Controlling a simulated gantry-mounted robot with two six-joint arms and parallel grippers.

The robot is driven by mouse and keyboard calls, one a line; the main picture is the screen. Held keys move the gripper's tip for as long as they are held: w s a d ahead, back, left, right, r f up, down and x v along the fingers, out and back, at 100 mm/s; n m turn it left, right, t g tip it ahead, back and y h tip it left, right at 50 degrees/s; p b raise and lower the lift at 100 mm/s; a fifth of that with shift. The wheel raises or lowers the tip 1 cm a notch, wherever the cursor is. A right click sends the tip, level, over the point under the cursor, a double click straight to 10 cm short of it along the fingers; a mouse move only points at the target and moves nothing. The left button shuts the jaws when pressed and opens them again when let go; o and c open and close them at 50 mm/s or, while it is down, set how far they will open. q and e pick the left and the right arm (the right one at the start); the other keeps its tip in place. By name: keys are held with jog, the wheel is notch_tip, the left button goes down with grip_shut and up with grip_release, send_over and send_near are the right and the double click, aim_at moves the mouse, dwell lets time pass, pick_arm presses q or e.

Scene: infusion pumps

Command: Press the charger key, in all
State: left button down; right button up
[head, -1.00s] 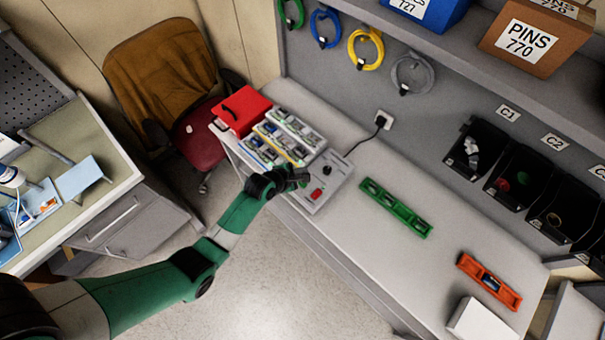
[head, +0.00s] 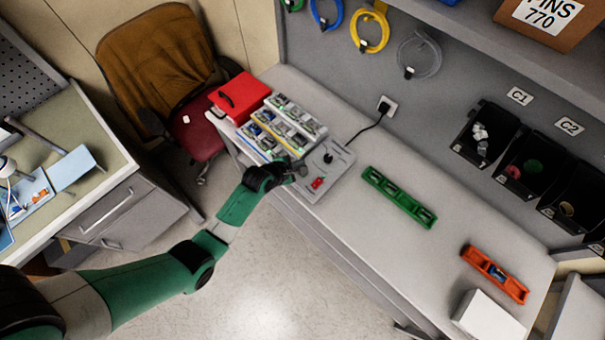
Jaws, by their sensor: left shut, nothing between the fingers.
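The charger (head: 335,165) is a grey unit on the bench, with a black knob and a red key or switch (head: 318,183) on its panel. A cord runs from it to a wall socket. Its bays hold several battery-like modules (head: 290,117), with a yellow strip between the rows. My left gripper (head: 301,170) is shut and empty at the panel's left front edge, close to the red key. I cannot tell whether it touches the panel. My right gripper is not in view.
A red box (head: 240,97) stands left of the charger. A green tray (head: 398,197) and an orange tray (head: 494,273) lie to the right, near a white box (head: 488,318). Black bins (head: 485,135) hang on the back panel. The bench between charger and green tray is clear.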

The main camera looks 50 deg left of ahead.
pick_arm(q)
jog(key=shift+f+b, duration=1.1)
jog(key=shift+f, duration=0.85)
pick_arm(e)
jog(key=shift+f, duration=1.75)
pick_arm(q)
jog(key=shift+f, duration=0.4)
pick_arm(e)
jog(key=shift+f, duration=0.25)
pick_arm(q)
jog(key=shift+f+b, duration=0.4)
jog(key=shift+b, duration=0.15)
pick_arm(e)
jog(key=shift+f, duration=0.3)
pick_arm(q)
jog(key=shift+r, duration=0.1)
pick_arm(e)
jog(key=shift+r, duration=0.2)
pick_arm(q)
jog(key=shift+r+p, duration=0.7)
jog(key=shift+p, duration=0.2)
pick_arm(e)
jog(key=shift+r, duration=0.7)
pick_arm(q)
notch_tip(320, 180, up, 5)
jog(key=p, duration=0.5)
jog(key=shift+r, duration=0.1)
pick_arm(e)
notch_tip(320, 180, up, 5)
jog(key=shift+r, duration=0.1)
